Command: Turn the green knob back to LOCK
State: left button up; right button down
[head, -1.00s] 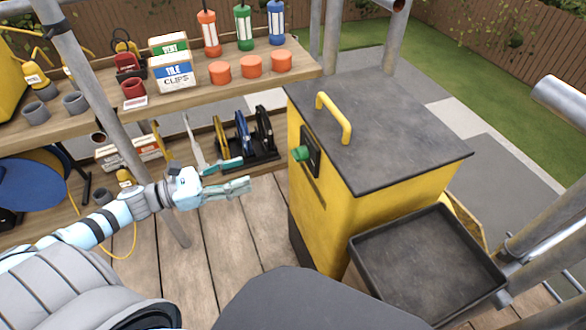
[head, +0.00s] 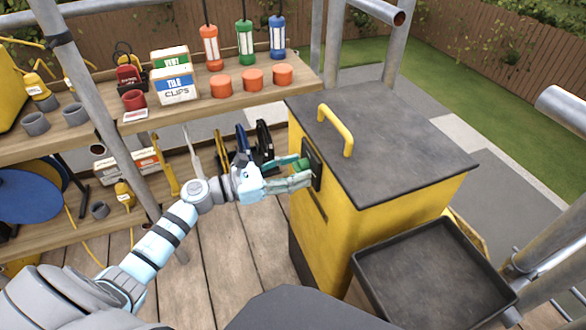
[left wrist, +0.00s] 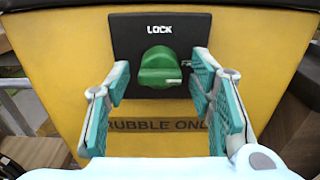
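The green knob (left wrist: 160,68) sits on a black plate (left wrist: 125,30) on the yellow box's side. The knob's ridge lies roughly level, pointing to the right. In the head view the knob (head: 304,165) is partly covered by my left gripper (head: 302,170). In the left wrist view my left gripper (left wrist: 163,95) is open, its teal fingers on either side of the knob, with a gap on each side. My right gripper is not in view.
The yellow box (head: 340,225) has a dark lid (head: 400,140) with a yellow handle (head: 335,130). A black tray (head: 430,275) stands at its right. A wooden shelf (head: 225,95) with tools and a scaffold pole (head: 85,100) are at the left.

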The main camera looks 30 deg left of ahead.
pick_arm(q)
jog(key=c, duration=1)
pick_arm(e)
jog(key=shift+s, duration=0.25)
pick_arm(q)
jog(key=shift+n, duration=0.4)
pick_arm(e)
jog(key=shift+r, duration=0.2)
pick_arm(q)
jog(key=shift+d+r+n+p, duration=0.1)
jog(key=shift+n+p, duration=2.2)
jog(key=shift+n, duration=2)
jog(key=shift+r+n+p, duration=0.1)
jog(key=shift+n+p, duration=2.15)
jog(key=shift+n, duration=2.05)
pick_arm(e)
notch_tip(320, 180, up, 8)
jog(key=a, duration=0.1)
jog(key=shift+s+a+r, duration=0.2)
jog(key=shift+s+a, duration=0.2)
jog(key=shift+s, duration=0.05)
pick_arm(q)
jog(key=o, duration=1.1)
jog(key=shift+f, duration=0.1)
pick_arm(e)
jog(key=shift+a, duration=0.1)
